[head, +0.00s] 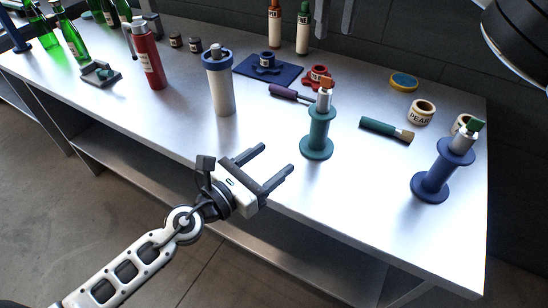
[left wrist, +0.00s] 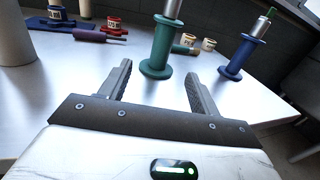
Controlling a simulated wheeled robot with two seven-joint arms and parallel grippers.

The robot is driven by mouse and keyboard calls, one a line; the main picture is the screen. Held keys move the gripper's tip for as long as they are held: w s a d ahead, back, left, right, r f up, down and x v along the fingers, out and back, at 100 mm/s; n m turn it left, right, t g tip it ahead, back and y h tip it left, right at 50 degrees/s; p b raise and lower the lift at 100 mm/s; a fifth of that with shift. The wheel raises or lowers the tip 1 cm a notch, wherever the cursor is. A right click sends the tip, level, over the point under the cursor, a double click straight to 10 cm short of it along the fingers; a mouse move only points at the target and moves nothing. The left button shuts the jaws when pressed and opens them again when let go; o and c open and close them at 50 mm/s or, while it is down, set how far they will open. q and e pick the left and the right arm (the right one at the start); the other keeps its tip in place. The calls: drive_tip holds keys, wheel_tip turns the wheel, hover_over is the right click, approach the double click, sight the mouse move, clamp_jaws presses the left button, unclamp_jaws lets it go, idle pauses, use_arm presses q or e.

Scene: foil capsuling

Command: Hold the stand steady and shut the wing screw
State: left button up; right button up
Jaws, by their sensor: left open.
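A teal spool-shaped stand (head: 318,136) stands upright on the table, with a metal top and an orange piece (head: 327,84) on it. A blue stand (head: 439,175) of like shape stands near the right end, with a green piece (head: 475,125) on its metal top. Which piece is the wing screw, I cannot tell. My left gripper (head: 276,158) is open and empty at the table's front edge, left of the teal stand and apart from it. In the left wrist view the teal stand (left wrist: 161,45) shows beyond and between the fingertips. My right gripper is out of view.
A white cylinder with a blue top (head: 221,85) and a red bottle (head: 147,55) stand to the left. A brush (head: 385,130), a purple-handled tool (head: 288,94) and tape rolls (head: 421,112) lie around the teal stand.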

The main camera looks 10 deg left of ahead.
sight(314, 131)
use_arm(q)
drive_tip(key=shift+w+d, duration=0.1)
drive_tip(key=shift+d, duration=0.3)
drive_tip(key=x, duration=1.4)
drive_tip(key=shift+d+r, duration=0.1)
drive_tip(key=shift+d, duration=0.05)
drive_tip(key=shift+w+d, duration=0.3)
drive_tip(key=shift+w, duration=0.3)
clamp_jaws()
